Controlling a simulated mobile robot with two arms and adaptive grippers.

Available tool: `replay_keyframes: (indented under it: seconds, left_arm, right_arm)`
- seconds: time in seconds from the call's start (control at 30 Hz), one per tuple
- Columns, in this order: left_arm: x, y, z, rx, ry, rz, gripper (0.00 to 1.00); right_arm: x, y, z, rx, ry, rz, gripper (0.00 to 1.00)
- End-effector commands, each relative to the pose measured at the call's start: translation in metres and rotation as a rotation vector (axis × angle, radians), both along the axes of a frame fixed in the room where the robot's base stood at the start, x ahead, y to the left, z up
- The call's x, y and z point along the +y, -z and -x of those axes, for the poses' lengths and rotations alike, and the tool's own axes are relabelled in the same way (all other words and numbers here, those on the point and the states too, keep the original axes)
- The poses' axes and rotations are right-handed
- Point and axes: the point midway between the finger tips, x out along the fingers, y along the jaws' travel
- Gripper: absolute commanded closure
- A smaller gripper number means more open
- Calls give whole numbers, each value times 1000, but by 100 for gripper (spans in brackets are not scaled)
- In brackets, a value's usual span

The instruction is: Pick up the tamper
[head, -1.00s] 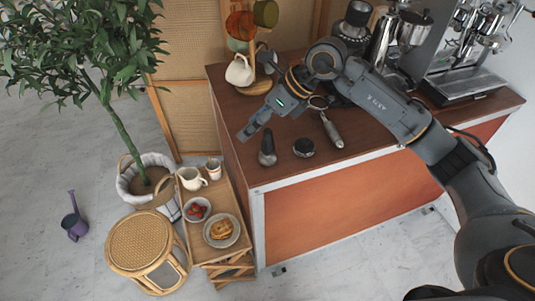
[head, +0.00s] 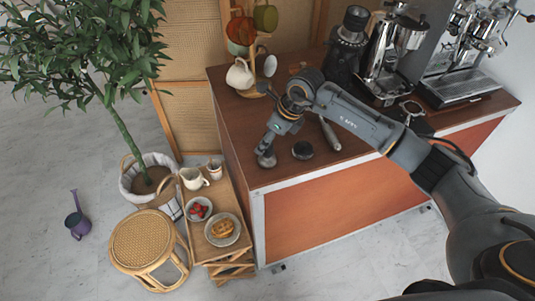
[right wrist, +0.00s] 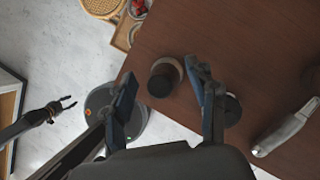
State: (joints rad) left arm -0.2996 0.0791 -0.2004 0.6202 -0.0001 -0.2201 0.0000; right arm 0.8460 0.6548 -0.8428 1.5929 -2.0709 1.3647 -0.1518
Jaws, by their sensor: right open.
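The tamper (head: 266,161) stands upright near the left front corner of the wooden counter, its dark handle partly hidden by my right gripper (head: 268,146) in the head view. In the right wrist view the tamper (right wrist: 163,78) shows between the two parted fingers of the right gripper (right wrist: 168,95), with space on both sides. The right gripper is open and empty.
A dark round tool (head: 302,150) stands just right of the tamper, and a portafilter (head: 330,133) lies beyond it. A cup stand (head: 252,90), grinder (head: 347,45) and espresso machine (head: 465,80) stand farther back. A low tray table (head: 212,253) adjoins the counter's left side.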

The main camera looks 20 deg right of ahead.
Motion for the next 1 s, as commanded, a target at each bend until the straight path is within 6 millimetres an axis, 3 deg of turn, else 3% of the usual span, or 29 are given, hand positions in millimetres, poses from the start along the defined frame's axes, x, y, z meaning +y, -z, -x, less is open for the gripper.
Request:
replay_keyframes:
  seconds: [0.07,0.23,0.5,0.8,1.0]
  left_arm:
    - [0,-15,0,0,0,0,60]
    - [0,-19,0,0,0,0,60]
    - [0,-18,0,0,-1,0,60]
    - [0,-18,0,0,-1,0,60]
    - [0,-18,0,0,-1,0,60]
  right_arm:
    - [5,8,-3,7,-1,-2,42]
    - [10,29,-10,2,0,-2,42]
    - [10,33,-11,1,0,-1,42]
    - [10,33,-11,1,0,-1,100]
    - [10,32,-11,-1,0,-2,100]
